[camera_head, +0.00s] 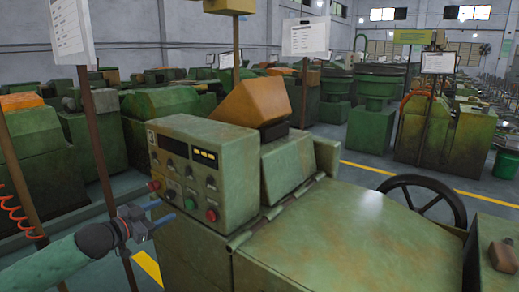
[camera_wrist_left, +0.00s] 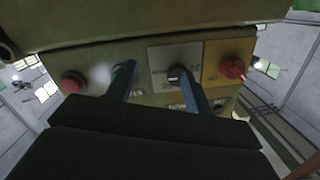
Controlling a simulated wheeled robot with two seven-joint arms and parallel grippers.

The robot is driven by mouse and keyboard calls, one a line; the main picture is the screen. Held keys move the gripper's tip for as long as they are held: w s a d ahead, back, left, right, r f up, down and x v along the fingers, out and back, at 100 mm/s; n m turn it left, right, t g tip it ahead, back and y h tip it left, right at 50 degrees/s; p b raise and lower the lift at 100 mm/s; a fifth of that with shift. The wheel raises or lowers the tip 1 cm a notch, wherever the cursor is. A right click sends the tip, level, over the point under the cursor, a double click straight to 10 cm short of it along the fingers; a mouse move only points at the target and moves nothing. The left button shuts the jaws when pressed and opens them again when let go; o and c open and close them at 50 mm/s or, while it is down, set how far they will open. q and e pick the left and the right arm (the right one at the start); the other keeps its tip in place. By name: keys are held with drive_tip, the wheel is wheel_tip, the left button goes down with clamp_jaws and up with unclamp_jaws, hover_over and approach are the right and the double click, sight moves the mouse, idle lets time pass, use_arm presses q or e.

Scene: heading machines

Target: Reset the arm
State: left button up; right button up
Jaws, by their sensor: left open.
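My left gripper (camera_head: 160,213) reaches in from the lower left, in front of the lower left part of a green machine's control box (camera_head: 225,160). It is open, with nothing seen held between its fingers. In the left wrist view, the two fingers (camera_wrist_left: 152,76) point at the panel (camera_wrist_left: 150,62). A red button (camera_wrist_left: 73,82) is left of them and a red knob (camera_wrist_left: 233,67) is right of them. A dark knob (camera_wrist_left: 176,72) sits behind the right fingertip; I cannot tell whether they touch. My right gripper is not in view.
The machine's flat green cover (camera_head: 330,235) and a black handwheel (camera_head: 422,200) are at the right. An orange-brown hood (camera_head: 252,102) rises behind the box. A post with a white sign (camera_head: 72,30) stands at the left. Yellow lines mark the floor (camera_head: 365,168).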

use_arm(q)
drive_tip(key=a+f+g+y, duration=0.1)
drive_tip(key=a+f+y, duration=0.25)
drive_tip(key=y, duration=0.45)
drive_tip(key=s+d+f+n+g, duration=0.2)
drive_tip(key=s+d+f, duration=0.4)
drive_tip(key=s+f, duration=0.5)
drive_tip(key=s+d+f+n+g+p, duration=0.1)
drive_tip(key=s+d+f+n+g, duration=0.2)
drive_tip(key=s+f, duration=0.8)
drive_tip(key=s+d+f+n+g, duration=0.3)
drive_tip(key=s+d+f, duration=0.7)
drive_tip(key=s, duration=1.2)
drive_tip(key=f+g, duration=0.1)
drive_tip(key=g, duration=0.1)
drive_tip(key=shift+s+g, duration=0.35)
drive_tip(key=shift+g, duration=0.05)
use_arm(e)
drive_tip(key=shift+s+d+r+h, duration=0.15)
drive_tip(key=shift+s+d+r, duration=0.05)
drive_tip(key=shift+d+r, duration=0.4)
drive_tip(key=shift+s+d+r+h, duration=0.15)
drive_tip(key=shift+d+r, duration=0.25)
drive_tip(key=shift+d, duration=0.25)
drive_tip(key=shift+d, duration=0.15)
